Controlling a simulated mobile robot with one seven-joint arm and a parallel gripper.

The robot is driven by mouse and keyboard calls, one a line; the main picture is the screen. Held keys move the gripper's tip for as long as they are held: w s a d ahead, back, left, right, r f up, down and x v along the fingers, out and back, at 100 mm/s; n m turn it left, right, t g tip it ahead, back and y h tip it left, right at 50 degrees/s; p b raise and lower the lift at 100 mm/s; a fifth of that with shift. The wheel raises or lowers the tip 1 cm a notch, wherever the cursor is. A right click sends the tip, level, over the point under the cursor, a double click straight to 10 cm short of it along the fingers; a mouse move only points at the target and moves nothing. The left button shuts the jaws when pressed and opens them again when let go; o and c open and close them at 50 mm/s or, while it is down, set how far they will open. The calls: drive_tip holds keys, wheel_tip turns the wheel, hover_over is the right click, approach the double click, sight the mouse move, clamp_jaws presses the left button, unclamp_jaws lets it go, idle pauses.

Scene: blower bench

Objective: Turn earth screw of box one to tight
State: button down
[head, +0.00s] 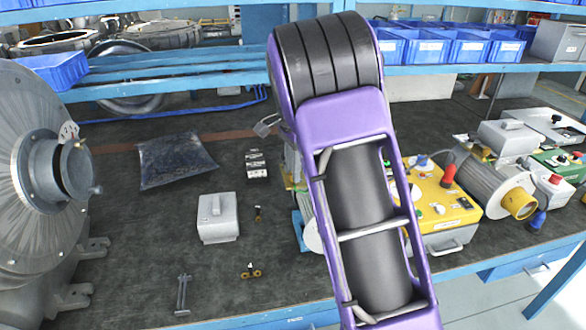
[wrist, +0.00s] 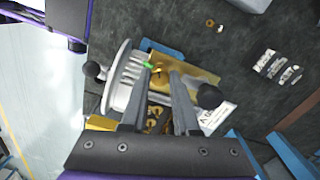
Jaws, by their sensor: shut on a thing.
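In the wrist view my gripper (wrist: 163,76) reaches into an open terminal box with its two grey fingers close together. It is shut on a small part at the brass plate (wrist: 200,78), which I take to be the earth screw; the fingertips mostly hide it. A green piece (wrist: 148,65) shows beside the left fingertip. A pale ribbed round part (wrist: 118,85) is left of the fingers. Brass parts and a white label lie below and right. No number on the box is readable. In the head view my purple arm hides the gripper and most of this box.
A yellow box (head: 440,205) with a red knob stands right of my arm. A grey lidded block (head: 217,219), small brass parts (head: 251,271) and a dark bag (head: 172,158) lie on the bench. A large grey blower housing (head: 35,170) stands at left. Blue bins fill the shelf above.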

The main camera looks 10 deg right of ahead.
idle(0.3)
drive_tip(key=c, duration=0.7)
unclamp_jaws()
drive_tip(key=shift+o, duration=0.2)
